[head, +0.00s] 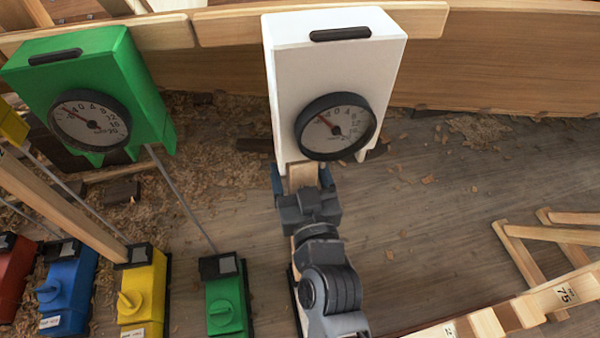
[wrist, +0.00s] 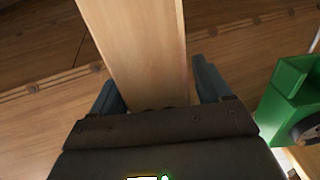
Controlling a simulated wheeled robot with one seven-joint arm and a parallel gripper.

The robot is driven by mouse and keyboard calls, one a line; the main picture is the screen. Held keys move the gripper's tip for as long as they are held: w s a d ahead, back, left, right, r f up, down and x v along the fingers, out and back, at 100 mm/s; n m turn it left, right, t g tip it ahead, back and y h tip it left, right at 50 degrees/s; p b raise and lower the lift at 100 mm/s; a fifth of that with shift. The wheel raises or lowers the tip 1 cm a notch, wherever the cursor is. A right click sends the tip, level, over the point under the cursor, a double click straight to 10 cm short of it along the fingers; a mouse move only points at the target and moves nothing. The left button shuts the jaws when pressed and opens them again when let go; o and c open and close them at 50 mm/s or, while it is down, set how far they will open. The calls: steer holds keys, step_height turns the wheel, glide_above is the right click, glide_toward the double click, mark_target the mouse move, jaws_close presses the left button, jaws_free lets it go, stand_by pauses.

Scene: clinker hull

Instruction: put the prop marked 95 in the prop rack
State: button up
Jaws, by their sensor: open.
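A pale wooden prop (wrist: 138,40) runs between my fingers in the wrist view; no number shows on it. In the head view a short piece of it (head: 302,176) shows below the white gauge box. My gripper (wrist: 155,78) is open, with one finger on each side of the wood and small gaps showing. It also shows in the head view (head: 303,181). At the lower right, a wooden frame holds a piece marked 75 (head: 565,295). I cannot tell whether this frame is the prop rack. No 95 mark is readable.
A white gauge box (head: 330,65) stands just beyond my gripper, and a green gauge box (head: 85,85) is at left. Red, blue (head: 68,290), yellow (head: 143,295) and green (head: 227,300) units stand at lower left. Planking (head: 500,60) crosses the back; shavings lie on the floor.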

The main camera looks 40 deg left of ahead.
steer(key=shift+c, duration=0.4)
jaws_close()
steer(key=shift+r, duration=0.1)
steer(key=shift+r+p, duration=0.4)
steer(key=shift+r, duration=0.05)
stand_by(0.3)
stand_by(0.3)
steer(key=shift+s+d+f+b, duration=0.1)
steer(key=shift+s+d+b, duration=0.35)
steer(key=shift+d+b, duration=0.1)
steer(key=b+v, duration=0.3)
steer(key=v, duration=0.3)
steer(key=shift+s+d, duration=0.2)
stand_by(0.7)
steer(key=shift+r, duration=0.2)
